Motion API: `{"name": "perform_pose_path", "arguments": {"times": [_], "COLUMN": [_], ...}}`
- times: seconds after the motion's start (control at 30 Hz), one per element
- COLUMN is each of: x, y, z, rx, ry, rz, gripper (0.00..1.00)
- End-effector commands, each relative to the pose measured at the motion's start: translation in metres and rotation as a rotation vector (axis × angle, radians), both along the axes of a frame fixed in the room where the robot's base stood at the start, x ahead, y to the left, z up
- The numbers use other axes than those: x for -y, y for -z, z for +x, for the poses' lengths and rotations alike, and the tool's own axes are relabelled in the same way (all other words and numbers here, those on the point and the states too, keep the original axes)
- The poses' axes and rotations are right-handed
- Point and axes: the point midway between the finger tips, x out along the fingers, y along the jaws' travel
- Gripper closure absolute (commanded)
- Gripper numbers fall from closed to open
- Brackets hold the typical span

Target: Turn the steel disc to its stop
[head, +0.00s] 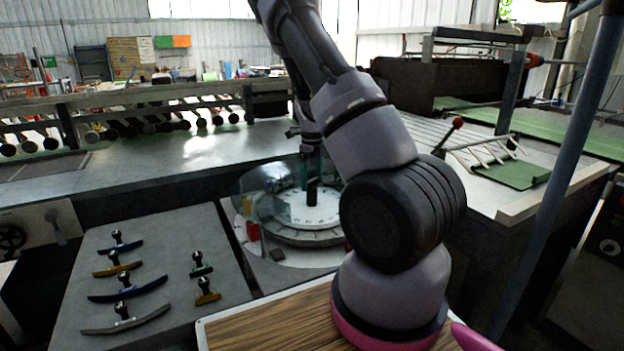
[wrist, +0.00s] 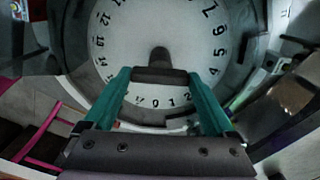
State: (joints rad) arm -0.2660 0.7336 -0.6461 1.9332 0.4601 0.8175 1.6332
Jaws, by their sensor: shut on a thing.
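The steel disc (head: 318,216) lies flat in a round housing, with a pale face and black numbers around it. In the wrist view the disc (wrist: 150,32) fills the upper middle, with 0, 1 and 2 on the side nearest my gripper. A dark upright handle (head: 312,192) stands on the disc; its rounded top (wrist: 160,56) shows in the wrist view. My gripper (head: 311,176), with teal fingers, reaches down over the disc and is shut on the handle. In the wrist view my gripper (wrist: 160,76) hides part of the handle and the disc's near edge.
A clear curved guard (head: 252,184) stands around the disc's left side. Several stamp-like tools with curved bases lie on the grey panel (head: 165,285) at left. A wooden board (head: 275,325) is in front. A blue-grey post (head: 560,170) rises at right.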

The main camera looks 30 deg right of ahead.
Motion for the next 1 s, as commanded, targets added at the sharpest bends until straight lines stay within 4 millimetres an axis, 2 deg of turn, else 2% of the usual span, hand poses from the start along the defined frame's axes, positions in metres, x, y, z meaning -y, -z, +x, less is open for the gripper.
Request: {"name": "perform_pose_path", "arguments": {"times": [0.6,1.0], "x": [-0.0012,-0.0014], "y": [0.0000,0.0000], "z": [0.0010,0.0012], "rx": [0.001,0.001], "ry": [0.303,0.440], "rz": [0.000,0.002], "gripper": [1.00,1.00]}}
